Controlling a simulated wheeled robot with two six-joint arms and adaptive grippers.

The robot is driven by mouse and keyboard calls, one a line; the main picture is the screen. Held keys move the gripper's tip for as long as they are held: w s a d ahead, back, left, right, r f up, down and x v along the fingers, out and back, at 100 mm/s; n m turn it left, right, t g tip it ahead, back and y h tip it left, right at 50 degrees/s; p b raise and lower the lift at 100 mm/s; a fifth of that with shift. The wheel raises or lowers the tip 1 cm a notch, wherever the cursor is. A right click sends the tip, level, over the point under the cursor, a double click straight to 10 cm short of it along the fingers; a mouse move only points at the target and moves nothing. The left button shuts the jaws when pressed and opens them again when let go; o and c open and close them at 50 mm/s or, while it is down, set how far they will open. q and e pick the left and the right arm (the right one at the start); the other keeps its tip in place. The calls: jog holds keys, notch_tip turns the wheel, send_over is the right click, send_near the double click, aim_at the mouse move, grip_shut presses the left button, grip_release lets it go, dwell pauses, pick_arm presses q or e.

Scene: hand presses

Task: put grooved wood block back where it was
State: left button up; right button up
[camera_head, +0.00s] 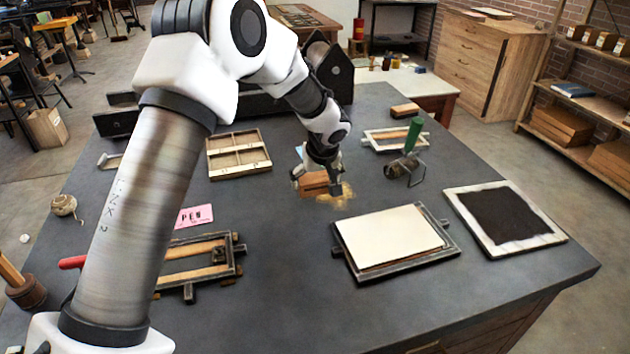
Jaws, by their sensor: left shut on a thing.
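My left gripper (318,188) is at the middle of the dark table, its arm crossing the view from the lower left. It is shut on a reddish-brown wood block (313,181), which I take to be the grooved wood block. The fingers partly hide the block, and its grooves are too small to make out. The block is at or just above the tabletop; I cannot tell if it touches. A yellowish patch (338,198) lies on the table by the fingertips. My right gripper is not in view.
A divided wooden tray (239,139) is left of the gripper. A press frame with a pale sheet (390,236) lies in front, a white-framed dark panel (547,234) to the right. A green-handled roller (413,136) stands behind right. A pink card (194,216) lies left. The table's front middle is clear.

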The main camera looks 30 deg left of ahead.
aim_at(315, 189)
pick_arm(q)
jog(key=shift+w+a, duration=0.35)
notch_tip(315, 189, down, 4)
jog(key=shift+a+r+p, duration=0.1)
jog(key=shift+r+p, duration=0.1)
jog(key=shift+p, duration=0.3)
jog(key=shift+f, duration=0.1)
jog(key=shift+f+b, duration=0.1)
jog(key=shift+b, duration=0.3)
jog(key=o, duration=0.8)
